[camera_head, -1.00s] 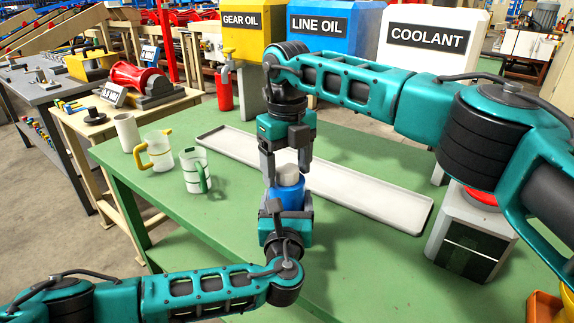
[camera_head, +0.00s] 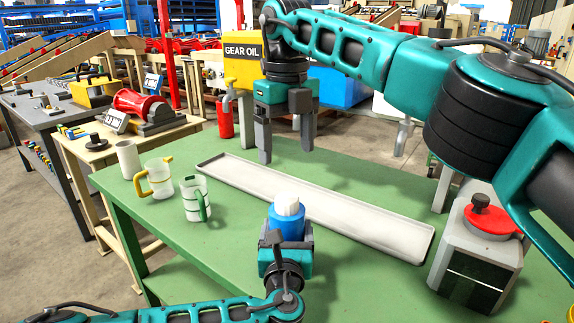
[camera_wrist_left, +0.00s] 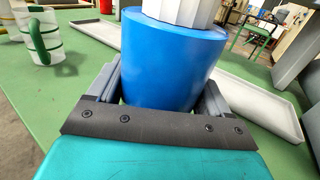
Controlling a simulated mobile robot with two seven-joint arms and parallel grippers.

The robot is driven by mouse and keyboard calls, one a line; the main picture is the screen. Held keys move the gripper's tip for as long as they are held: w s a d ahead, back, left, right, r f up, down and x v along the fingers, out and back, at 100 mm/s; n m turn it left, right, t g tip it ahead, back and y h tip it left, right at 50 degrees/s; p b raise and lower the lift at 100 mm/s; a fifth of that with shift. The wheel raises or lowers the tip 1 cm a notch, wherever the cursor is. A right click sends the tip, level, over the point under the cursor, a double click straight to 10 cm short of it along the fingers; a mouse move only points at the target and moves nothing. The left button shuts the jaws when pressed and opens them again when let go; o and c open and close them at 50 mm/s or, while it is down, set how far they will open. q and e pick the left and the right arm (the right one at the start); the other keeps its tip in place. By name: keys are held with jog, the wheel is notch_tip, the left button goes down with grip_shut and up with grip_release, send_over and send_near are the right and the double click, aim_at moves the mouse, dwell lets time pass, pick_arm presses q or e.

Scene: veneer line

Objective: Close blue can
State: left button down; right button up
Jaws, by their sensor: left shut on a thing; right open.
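The blue can (camera_head: 287,226) stands upright on the green table with a white cap (camera_head: 288,205) on its top. It also shows large in the left wrist view (camera_wrist_left: 170,65), where the white cap (camera_wrist_left: 185,10) is cut off by the top edge. I cannot tell how tightly the cap sits. My left gripper (camera_head: 286,240) is shut around the lower body of the can from the near side. My right gripper (camera_head: 285,138) is open and empty, above and behind the can, clear of the cap.
A long white tray (camera_head: 385,229) lies behind the can. A yellow-handled jug (camera_head: 158,180), a green-handled jug (camera_head: 195,200) and a white cup (camera_head: 128,160) stand at left. A grey box with a red top (camera_head: 478,245) stands at right.

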jog(key=shift+r, duration=0.55)
pick_arm(q)
grip_release()
jog(key=shift+s, duration=0.1)
jog(key=s, duration=1.2)
jog(key=shift+s+a+p, duration=0.25)
jog(key=shift+s+p, duration=0.15)
pick_arm(e)
jog(key=shift+r, duration=0.35)
